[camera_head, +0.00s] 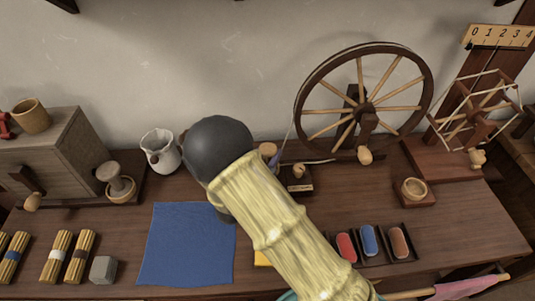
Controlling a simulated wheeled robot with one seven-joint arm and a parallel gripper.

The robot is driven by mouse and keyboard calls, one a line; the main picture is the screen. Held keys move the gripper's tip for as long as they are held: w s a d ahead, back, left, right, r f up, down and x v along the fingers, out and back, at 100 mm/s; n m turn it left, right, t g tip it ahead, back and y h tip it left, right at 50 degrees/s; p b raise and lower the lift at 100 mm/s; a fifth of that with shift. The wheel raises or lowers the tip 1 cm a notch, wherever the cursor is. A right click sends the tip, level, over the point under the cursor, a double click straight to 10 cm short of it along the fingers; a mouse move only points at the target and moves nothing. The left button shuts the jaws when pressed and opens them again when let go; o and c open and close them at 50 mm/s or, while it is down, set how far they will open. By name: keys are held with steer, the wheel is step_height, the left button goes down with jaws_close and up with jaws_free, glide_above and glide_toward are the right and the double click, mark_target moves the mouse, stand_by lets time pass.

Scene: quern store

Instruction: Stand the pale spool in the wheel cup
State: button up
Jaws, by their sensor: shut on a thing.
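My arm fills the middle of the view, and its dark round joint hides much of the table behind it. My gripper is hidden behind the arm, so I cannot see what is in it. A tan, disc-topped piece just right of the dark joint (268,149) is partly covered; I cannot tell whether it is the pale spool. A small cup on a dark block (299,184) stands left of the spinning wheel's foot. Another round wooden cup (413,190) sits on a dark base right of the wheel. A greyish-brown spool (116,182) stands upright in a cup at the left.
The spinning wheel (427,100) stands at the back, with a skein winder (475,125) to its right.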

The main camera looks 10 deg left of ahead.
steer(key=shift+f, duration=0.3)
steer(key=o, duration=1)
steer(key=shift+r, duration=0.1)
steer(key=shift+r, duration=0.25)
steer(key=v, duration=1.2)
steer(key=shift+w, duration=0.1)
